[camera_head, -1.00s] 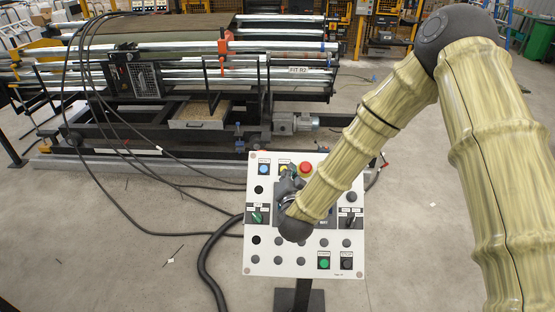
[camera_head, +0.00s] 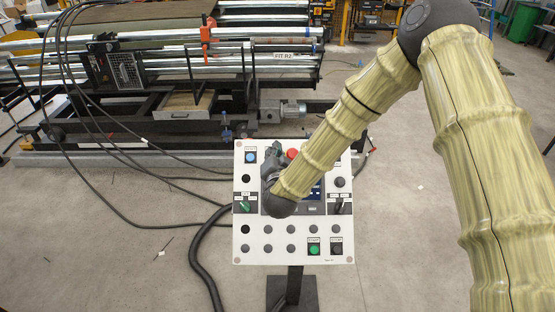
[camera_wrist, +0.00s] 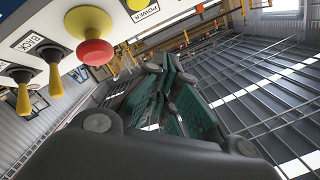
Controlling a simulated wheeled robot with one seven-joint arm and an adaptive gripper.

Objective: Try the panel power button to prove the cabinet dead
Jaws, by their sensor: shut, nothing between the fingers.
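The white control panel (camera_head: 243,257) stands on a dark post in the middle of the head view. In the wrist view its face (camera_wrist: 17,25) is at the upper left. A label reading POWER (camera_wrist: 144,12) sits beside a yellow button (camera_wrist: 137,4) cut by the top edge. My gripper (camera_head: 271,152) is shut and empty in front of the panel's upper part, left of the red mushroom button (camera_head: 292,153), hiding the power button in the head view. In the wrist view my gripper (camera_wrist: 168,60) shows dark green fingers, apart from the power button.
The red mushroom button on its yellow base (camera_wrist: 93,35) and two yellow-tipped levers (camera_wrist: 55,75) stick out near my gripper. A blue button (camera_head: 250,157), a green button (camera_head: 314,249) and a black button (camera_head: 337,247) are on the panel. Black cables (camera_head: 200,262) run left; the roll machine (camera_head: 180,80) stands behind.

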